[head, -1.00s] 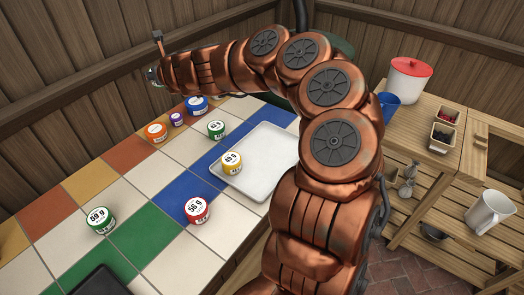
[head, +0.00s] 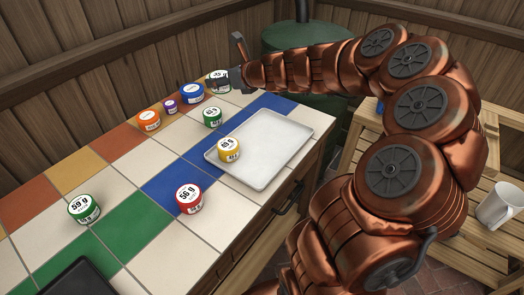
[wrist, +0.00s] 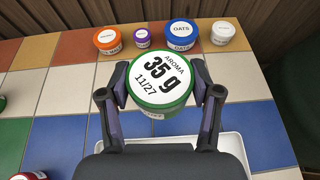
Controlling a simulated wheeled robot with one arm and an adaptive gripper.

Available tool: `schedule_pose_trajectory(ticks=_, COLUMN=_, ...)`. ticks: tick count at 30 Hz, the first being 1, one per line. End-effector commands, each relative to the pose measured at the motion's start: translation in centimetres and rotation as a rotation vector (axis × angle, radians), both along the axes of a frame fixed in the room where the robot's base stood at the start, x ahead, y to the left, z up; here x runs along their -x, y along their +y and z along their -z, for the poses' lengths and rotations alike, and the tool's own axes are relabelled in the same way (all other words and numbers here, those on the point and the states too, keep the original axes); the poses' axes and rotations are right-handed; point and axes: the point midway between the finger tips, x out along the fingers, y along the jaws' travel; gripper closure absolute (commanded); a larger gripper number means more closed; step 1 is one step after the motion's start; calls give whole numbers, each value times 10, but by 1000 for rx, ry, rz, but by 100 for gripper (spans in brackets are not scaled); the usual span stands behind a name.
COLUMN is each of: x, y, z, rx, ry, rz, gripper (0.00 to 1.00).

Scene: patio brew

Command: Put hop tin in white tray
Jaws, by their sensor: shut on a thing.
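My gripper (wrist: 163,88) is shut on a green tin (wrist: 152,108). Its white lid reads AROMA, 35 g, 11/27; the word hop is not visible on it. In the head view my gripper (head: 230,74) holds this tin (head: 217,75) over the far part of the tiled counter, beyond the tray. The white tray (head: 281,148) lies on the counter's right side, with a yellow tin (head: 229,150) at its left end. In the wrist view only a strip of the tray (wrist: 255,149) shows below my fingers.
Another green tin (head: 212,117) stands just left of the tray. A blue OATS tin (wrist: 184,37), a purple tin (head: 170,106) and an orange tin (head: 148,120) line the back. A red tin (head: 189,199) and a green 59 g tin (head: 84,209) stand nearer. The tray's middle and right are bare.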

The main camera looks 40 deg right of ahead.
Motion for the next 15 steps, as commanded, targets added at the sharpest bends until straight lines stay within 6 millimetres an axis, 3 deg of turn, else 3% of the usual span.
schedule_pose_trajectory(ticks=3, x=25, y=-15, z=18, rx=0, ry=1, rz=-21, gripper=71)
schedule_pose_trajectory(ticks=15, x=108, y=-38, z=63, rx=-1, ry=1, rz=-105, gripper=71)
